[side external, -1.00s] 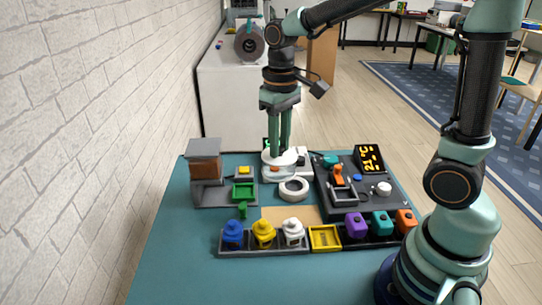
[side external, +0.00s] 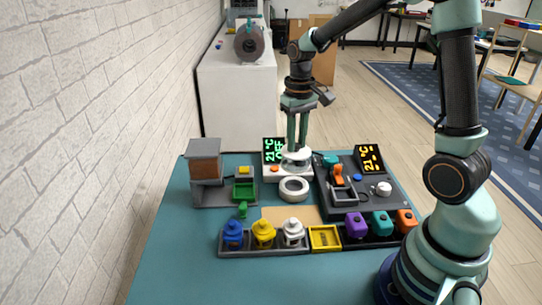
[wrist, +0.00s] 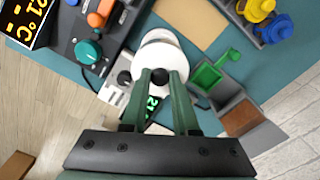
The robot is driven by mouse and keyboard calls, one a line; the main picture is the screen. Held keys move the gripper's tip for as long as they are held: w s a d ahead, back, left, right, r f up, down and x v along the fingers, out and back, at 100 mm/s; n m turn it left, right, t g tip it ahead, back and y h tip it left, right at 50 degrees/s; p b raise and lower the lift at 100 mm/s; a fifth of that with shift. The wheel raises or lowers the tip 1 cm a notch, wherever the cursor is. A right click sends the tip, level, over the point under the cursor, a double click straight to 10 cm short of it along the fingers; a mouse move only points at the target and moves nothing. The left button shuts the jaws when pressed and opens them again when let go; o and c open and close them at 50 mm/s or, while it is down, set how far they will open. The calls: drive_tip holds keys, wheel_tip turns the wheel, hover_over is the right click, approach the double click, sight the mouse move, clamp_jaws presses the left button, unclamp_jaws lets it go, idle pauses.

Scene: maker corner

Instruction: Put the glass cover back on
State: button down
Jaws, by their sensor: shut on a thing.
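My gripper (side external: 297,149) is shut on a pale round disc, which looks like the glass cover (side external: 297,159). The disc also shows below the fingertips in the wrist view (wrist: 161,53), with a dark knob between them. It is held over the right part of a white hotplate (side external: 270,174) with a green display reading 21 °C and OFF (side external: 274,151). I cannot tell whether the disc touches the hotplate. A white ring (side external: 293,197) lies on the teal table in front of the hotplate; in the wrist view the disc partly hides it.
A dark console (side external: 328,206) with a yellow display (side external: 370,158) stands close on the right. A grey unit with a brown block (side external: 204,168) and a green tray (side external: 244,191) is on the left. A row of colored pieces (side external: 264,235) is in front. The table's front left is clear.

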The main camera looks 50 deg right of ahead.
sight(296, 152)
drive_tip(key=shift+f, duration=3.1)
drive_tip(key=shift+f, duration=0.15)
drive_tip(key=c, duration=0.6)
unclamp_jaws()
drive_tip(key=shift+o, duration=0.4)
drive_tip(key=o, duration=0.4)
drive_tip(key=shift+r, duration=3.5)
